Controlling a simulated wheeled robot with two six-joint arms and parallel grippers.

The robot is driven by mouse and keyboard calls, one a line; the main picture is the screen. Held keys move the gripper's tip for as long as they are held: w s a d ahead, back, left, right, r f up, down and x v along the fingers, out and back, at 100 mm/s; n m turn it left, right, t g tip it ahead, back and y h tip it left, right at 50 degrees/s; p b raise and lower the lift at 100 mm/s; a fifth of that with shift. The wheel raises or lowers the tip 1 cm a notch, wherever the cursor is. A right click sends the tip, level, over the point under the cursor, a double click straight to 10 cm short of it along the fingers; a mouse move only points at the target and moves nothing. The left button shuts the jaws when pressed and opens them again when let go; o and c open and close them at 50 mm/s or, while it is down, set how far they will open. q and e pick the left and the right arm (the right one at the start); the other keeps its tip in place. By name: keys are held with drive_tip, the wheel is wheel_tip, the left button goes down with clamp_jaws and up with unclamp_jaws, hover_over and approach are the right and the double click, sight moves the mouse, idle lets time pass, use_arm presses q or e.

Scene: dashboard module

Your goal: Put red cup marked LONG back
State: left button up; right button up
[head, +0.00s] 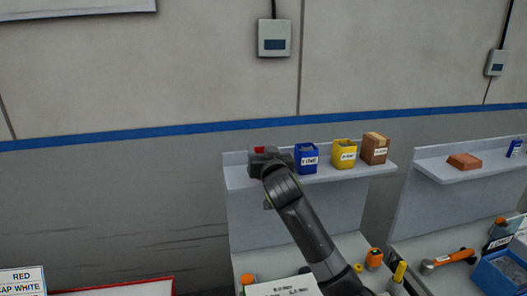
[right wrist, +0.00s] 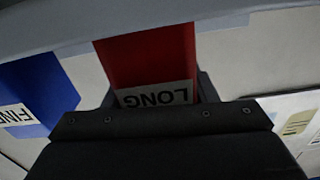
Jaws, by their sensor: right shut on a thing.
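The red cup (right wrist: 148,58) fills the upper middle of the right wrist view, with its white LONG label upside down there. My right gripper (right wrist: 155,98) is shut on this cup, with the dark jaws at its label end. In the head view a small bit of the red cup (head: 260,149) shows above my right gripper (head: 264,160), at the left end of the grey wall shelf (head: 240,180). I cannot tell whether the cup's base touches the shelf. My left gripper is not in view.
A blue cup (head: 306,158) stands on the shelf just right of my gripper; its FINE label shows in the right wrist view (right wrist: 18,116). A yellow cup (head: 344,153) and a brown box (head: 375,147) stand further right. Below is a bench with orange-capped bottles and a blue bin (head: 499,272).

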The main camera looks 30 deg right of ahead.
drive_tip(key=o, duration=1.1)
drive_tip(key=shift+f, duration=0.1)
drive_tip(key=o, duration=0.4)
drive_tip(key=shift+b+v, duration=1.6)
drive_tip(key=shift+v, duration=4.4)
